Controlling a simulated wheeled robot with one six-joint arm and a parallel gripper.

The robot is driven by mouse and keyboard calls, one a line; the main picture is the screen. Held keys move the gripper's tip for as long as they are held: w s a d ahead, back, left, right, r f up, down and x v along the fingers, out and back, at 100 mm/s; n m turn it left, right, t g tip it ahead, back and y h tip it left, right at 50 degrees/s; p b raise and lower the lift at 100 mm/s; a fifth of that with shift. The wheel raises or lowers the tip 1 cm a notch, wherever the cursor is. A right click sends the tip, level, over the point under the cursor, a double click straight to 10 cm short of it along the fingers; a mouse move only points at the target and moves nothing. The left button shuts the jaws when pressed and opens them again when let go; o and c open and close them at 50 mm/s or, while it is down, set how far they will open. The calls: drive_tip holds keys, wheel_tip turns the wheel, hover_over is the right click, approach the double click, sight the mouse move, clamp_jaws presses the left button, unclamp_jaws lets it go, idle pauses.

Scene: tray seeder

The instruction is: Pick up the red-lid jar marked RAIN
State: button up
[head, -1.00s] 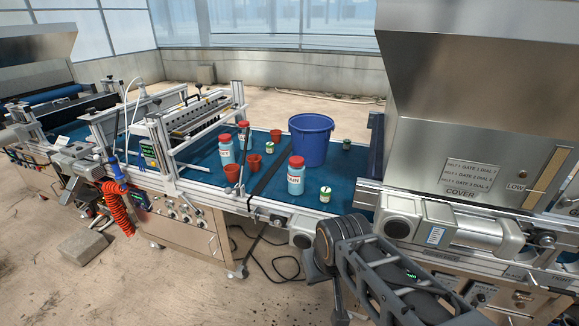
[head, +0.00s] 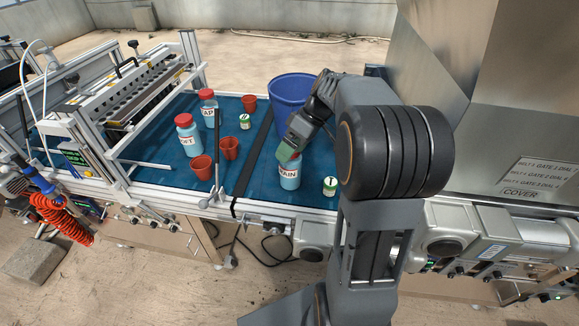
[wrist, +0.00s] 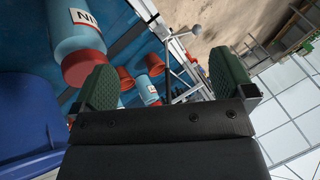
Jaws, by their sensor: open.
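The jar marked RAIN (head: 289,178) stands upright on the blue belt, near its front edge. It is light blue with a white label; in the head view my gripper hides its lid. In the wrist view the jar (wrist: 78,25) is at the upper left, its red lid (wrist: 84,68) partly behind the left finger, with part of its lettering showing. My gripper (head: 288,150) is over the jar's top in the head view. In the wrist view its green-padded fingers (wrist: 163,80) are wide apart, with nothing held; the jar is not centred between them.
A blue bucket (head: 288,92) stands just behind my gripper. A small green-lidded pot (head: 330,188) is right of the jar. Two other red-lid jars (head: 188,138) (head: 208,112) and red cups (head: 201,168) stand left, beyond a dark strip across the belt. The seeder frame (head: 185,75) is further left.

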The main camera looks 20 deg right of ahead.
drive_tip(key=w+d+f+n+y, duration=0.2)
drive_tip(key=w+d+n+y, duration=0.1)
drive_tip(key=w+d, duration=0.3)
drive_tip(key=n+t+y, duration=0.2)
drive_tip(key=n+y, duration=0.2)
drive_tip(key=n, duration=0.1)
approach(290, 166)
drive_tip(key=w+d+r, duration=0.3)
drive_tip(key=d+r, duration=0.1)
drive_tip(key=shift+p+x, duration=1.5)
drive_tip(key=shift+x, duration=4.85)
drive_tip(key=shift+d+f, duration=0.15)
drive_tip(key=shift+f, duration=0.05)
drive_tip(key=shift+w+r, duration=0.1)
drive_tip(key=c, duration=1.7)
